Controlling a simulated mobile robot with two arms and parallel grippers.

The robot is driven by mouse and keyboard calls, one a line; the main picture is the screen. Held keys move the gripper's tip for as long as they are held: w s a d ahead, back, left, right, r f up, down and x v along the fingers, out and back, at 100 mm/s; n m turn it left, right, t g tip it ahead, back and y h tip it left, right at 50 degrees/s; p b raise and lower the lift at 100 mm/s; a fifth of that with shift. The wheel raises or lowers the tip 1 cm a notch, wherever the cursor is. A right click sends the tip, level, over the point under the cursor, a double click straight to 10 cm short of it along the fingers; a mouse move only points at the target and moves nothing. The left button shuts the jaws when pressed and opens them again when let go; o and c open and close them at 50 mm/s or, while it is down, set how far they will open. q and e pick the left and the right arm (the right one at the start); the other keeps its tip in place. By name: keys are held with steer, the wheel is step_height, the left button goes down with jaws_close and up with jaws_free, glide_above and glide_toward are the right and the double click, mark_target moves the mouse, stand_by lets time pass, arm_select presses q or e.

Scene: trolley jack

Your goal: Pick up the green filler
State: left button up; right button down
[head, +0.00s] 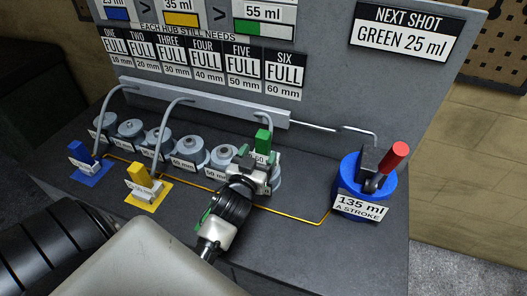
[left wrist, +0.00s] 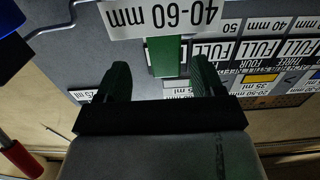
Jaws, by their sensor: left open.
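The green filler (head: 263,140) stands upright near the right end of the row of hubs in the head view. My left gripper (head: 255,161) is right at it and hides its lower part. In the left wrist view, the green filler (left wrist: 165,58) shows between the two spread fingertips of the left gripper (left wrist: 160,66), with a gap on each side. A white label reading 40-60 mm (left wrist: 163,17) is on the filler's side. The left gripper is open. My right gripper is in neither view.
The blue filler (head: 87,160) and yellow filler (head: 140,182) stand on coloured pads at the left. Several grey hubs (head: 186,150) line the bench behind. A blue pot (head: 350,180) with a red-handled lever (head: 394,157) stands right. The sign (head: 403,32) reads GREEN 25 ml.

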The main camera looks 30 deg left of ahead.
mark_target(261, 146)
arm_select(q)
steer(key=x, duration=0.1)
steer(key=p+x, duration=0.1)
steer(key=x, duration=0.2)
steer(key=shift+w+a, duration=0.2)
steer(key=shift+a, duration=0.15)
steer(key=shift+w+a, duration=0.1)
steer(key=shift+w, duration=0.35)
steer(key=shift+c, duration=1.1)
steer(key=c, duration=0.7)
steer(key=shift+r, duration=0.1)
steer(key=shift+c, duration=0.9)
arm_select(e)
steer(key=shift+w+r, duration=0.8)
